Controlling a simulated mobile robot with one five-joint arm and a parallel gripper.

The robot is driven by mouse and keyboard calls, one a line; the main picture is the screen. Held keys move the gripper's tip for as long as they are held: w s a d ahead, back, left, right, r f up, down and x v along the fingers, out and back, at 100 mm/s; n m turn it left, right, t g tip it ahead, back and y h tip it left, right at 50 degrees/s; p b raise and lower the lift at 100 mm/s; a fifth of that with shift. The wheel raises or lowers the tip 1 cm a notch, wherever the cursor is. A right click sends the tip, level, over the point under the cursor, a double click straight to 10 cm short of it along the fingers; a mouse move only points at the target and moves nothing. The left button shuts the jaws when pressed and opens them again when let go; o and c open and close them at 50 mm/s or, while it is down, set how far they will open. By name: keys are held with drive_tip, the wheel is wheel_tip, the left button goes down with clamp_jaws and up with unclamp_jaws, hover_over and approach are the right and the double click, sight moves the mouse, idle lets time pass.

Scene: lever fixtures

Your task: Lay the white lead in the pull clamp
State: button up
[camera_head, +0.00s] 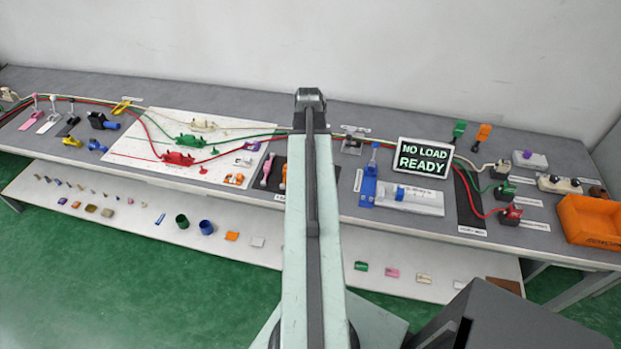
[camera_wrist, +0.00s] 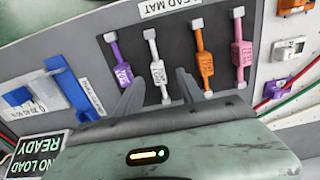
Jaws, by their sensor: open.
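The white lead (camera_wrist: 157,69) lies on the dark lead mat (camera_wrist: 175,45) in the wrist view, between a purple lead (camera_wrist: 121,66) and an orange lead (camera_wrist: 203,62). My gripper (camera_wrist: 158,80) is open, with its two dark fingers apart on either side of the white lead's lower part. I cannot tell its height above the mat. In the head view my arm hides the white lead and the gripper. A blue fixture (camera_head: 369,182) with an upright lever, right of my arm, may be the pull clamp; it also shows in the wrist view (camera_wrist: 62,72). Its label is unreadable.
A pink lead (camera_wrist: 240,50) lies at the mat's right. Wired connectors (camera_head: 508,191) and an orange bin (camera_head: 592,220) are farther right. A lower shelf (camera_head: 330,262) holds small parts.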

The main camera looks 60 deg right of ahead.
wheel_tip(320, 180, down, 4)
drive_tip(key=b, duration=0.3)
drive_tip(key=shift+s+f, duration=0.1)
drive_tip(key=shift+f, duration=0.1)
drive_tip(key=shift+r, duration=0.2)
clamp_jaws()
wheel_tip(320, 180, up, 10)
drive_tip(key=p, duration=1)
